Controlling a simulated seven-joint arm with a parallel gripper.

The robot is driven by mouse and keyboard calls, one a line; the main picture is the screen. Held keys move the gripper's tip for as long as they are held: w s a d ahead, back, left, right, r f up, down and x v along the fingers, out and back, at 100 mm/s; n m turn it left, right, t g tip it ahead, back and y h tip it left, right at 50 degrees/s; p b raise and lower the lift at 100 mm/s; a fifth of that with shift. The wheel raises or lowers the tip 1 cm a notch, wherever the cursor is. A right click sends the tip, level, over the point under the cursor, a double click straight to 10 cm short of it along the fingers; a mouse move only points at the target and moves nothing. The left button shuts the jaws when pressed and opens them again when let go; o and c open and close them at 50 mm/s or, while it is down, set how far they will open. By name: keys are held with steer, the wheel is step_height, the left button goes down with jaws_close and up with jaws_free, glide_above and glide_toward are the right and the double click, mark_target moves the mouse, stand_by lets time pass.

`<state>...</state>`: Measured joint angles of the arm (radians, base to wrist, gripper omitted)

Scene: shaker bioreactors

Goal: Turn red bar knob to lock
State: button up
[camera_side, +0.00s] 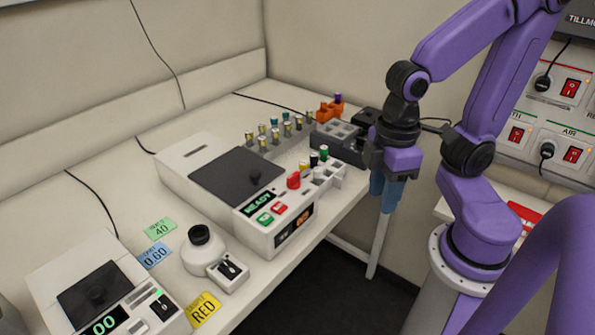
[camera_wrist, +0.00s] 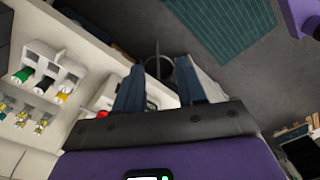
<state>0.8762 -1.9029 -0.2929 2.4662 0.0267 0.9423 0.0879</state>
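The red bar knob (camera_side: 293,180) sits on the right end of the white shaker unit (camera_side: 185,182), beside its dark lid. In the wrist view a small red part (camera_wrist: 102,114), likely the knob, shows at the left of the fingers, mostly hidden by my gripper. My gripper (camera_side: 386,192) points down to the right of the unit, past the bench edge and apart from the knob. In the wrist view its two blue fingers (camera_wrist: 160,72) stand apart with nothing held between them.
Grey holders (camera_side: 340,138) and several capped vials (camera_side: 275,132) lie behind. A round white device (camera_side: 203,252) stands at the front. Open floor lies below my gripper.

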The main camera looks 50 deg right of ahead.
steer(key=w+r+m+g+y, duration=0.15)
steer(key=w+r+m, duration=0.35)
steer(key=w+m, duration=0.7)
steer(key=m+t+y, duration=0.2)
steer(key=m+y, duration=0.1)
steer(key=m, duration=1.4)
glide_toward(296, 173)
steer(key=shift+g+h, duration=0.25)
steer(key=x, duration=0.8)
steer(key=shift+w+a+f, duration=0.2)
steer(key=shift+a+f, duration=0.1)
steer(key=shift+a, duration=0.05)
jaws_close()
